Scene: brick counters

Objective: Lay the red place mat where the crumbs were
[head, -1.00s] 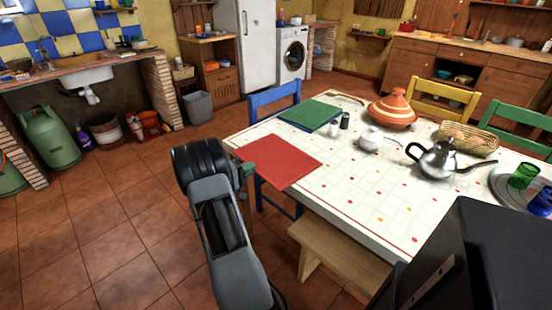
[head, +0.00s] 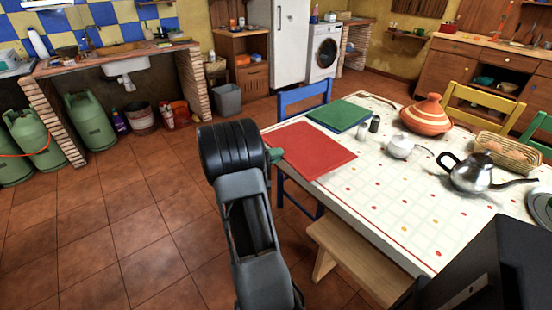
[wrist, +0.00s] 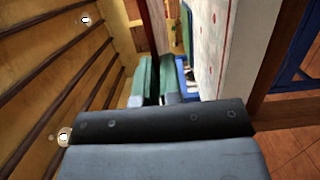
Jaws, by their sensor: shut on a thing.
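The red place mat (head: 314,150) is flat and level at the left end of the white patterned table (head: 400,215). My gripper (head: 276,154) is at the mat's left edge, shut on it; my arm hides most of the fingers in the head view. In the wrist view, which is turned sideways, the green fingers (wrist: 155,82) are close together and the mat shows as a thin reddish strip (wrist: 155,25). A gap shows between that strip and the tabletop (wrist: 212,45), so the mat seems held above the table. I cannot make out any crumbs.
A green mat (head: 339,115), small shakers (head: 374,124), a white sugar pot (head: 400,147), a tagine (head: 425,116), a metal teapot (head: 475,174) and a basket (head: 508,152) stand on the table. A wooden bench (head: 355,255) and blue chair (head: 303,97) are beside it. Floor at left is clear.

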